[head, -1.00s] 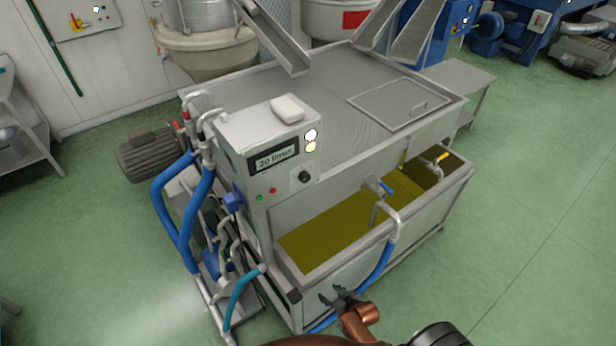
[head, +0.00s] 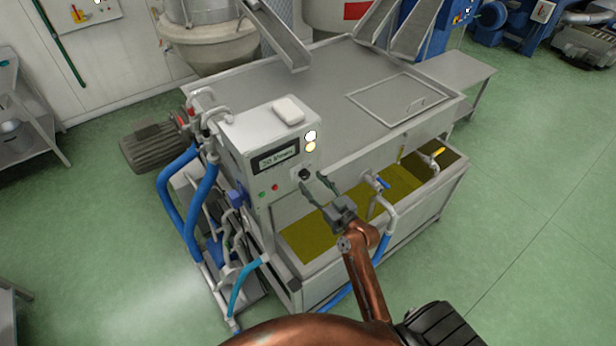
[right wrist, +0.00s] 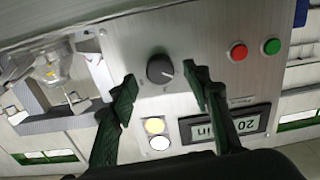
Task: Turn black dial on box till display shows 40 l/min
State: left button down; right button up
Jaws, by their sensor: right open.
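The grey metal control box (head: 240,135) stands at the left front of the machine. Its black dial (head: 305,173) sits at the right of the front panel; in the right wrist view the dial (right wrist: 160,68) has a pale pointer mark. The display (head: 278,157) shows 20 l/min, appearing upside down and partly hidden by a finger in the right wrist view (right wrist: 252,121). My right gripper (head: 312,180) is open and empty in front of the dial. In the right wrist view the dial appears between its dark fingertips (right wrist: 160,76), with gaps on both sides. My left gripper is out of view.
A red button (head: 275,187) and a green button (head: 262,194) sit below the display. A white block (head: 288,110) lies on the box. Right of the dial are a blue-handled valve (head: 381,183) and the open oil tank. Blue hoses (head: 200,215) run at left.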

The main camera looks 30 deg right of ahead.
aim_at(307, 177)
jog(key=shift+w+a, duration=0.1)
jog(key=shift+w, duration=1.4)
jog(key=shift+c, duration=0.2)
jog(key=c, duration=1.1)
